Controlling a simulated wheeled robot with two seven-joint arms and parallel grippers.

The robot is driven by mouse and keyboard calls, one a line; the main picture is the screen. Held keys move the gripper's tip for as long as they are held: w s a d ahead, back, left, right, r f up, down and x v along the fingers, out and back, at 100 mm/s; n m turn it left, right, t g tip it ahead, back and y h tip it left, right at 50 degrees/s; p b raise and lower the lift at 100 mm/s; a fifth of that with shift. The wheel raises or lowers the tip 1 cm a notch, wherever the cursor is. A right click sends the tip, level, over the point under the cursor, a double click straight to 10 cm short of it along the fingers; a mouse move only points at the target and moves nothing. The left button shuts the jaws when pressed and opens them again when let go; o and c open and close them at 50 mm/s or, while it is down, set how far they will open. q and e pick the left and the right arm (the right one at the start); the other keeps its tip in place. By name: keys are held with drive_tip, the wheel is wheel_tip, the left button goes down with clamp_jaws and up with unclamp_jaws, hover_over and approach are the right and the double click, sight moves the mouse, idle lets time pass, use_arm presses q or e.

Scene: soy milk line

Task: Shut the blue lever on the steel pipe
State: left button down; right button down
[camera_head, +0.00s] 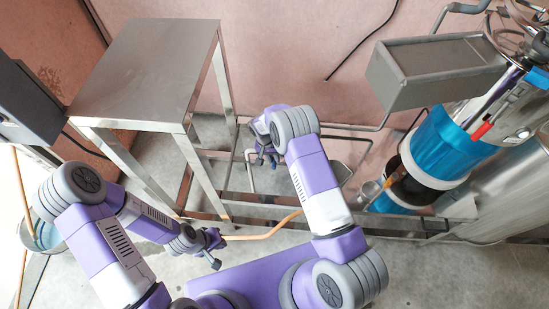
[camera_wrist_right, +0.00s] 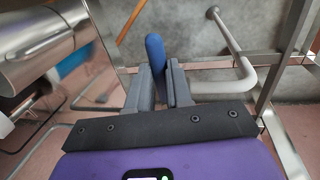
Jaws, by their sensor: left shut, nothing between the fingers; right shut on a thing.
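The blue lever (camera_wrist_right: 155,52) stands between the two dark fingers of my right gripper (camera_wrist_right: 160,75) in the right wrist view. The right gripper is shut on it. A bent steel pipe (camera_wrist_right: 228,38) runs just to the right of the fingers in that view. In the head view my right gripper (camera_head: 264,155) is low beside the metal table, and the pipe (camera_head: 251,175) shows just below it. The lever is mostly hidden there by my arm and gripper. My left gripper (camera_head: 213,258) is shut and empty at the lower left of the head view, away from the pipe.
A steel table (camera_head: 150,65) stands left of my right arm. A grey box (camera_head: 435,70) and a blue-banded cylinder (camera_head: 440,145) stand at the right. A bucket (camera_head: 45,236) is at the far left. A thin wooden stick (camera_head: 265,234) lies near my left gripper.

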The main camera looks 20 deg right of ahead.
drive_tip(key=c, duration=1)
unclamp_jaws()
drive_tip(key=shift+c, duration=0.2)
wheel_tip(320, 180, up, 8)
drive_tip(key=a+p, duration=0.1)
drive_tip(key=shift+w+a+f+p, duration=0.2)
drive_tip(key=shift+w+f+p, duration=0.05)
drive_tip(key=shift+w+p, duration=0.15)
drive_tip(key=shift+s, duration=0.1)
drive_tip(key=s+a+f+n+y, duration=0.1)
drive_tip(key=s+a+f+y, duration=0.1)
drive_tip(key=s, duration=1.1)
drive_tip(key=s+a+f+n+t+y, duration=0.1)
drive_tip(key=s+a+f+y, duration=0.2)
drive_tip(key=s, duration=1.1)
drive_tip(key=shift+a+y, duration=0.6)
drive_tip(key=shift+a, duration=0.1)
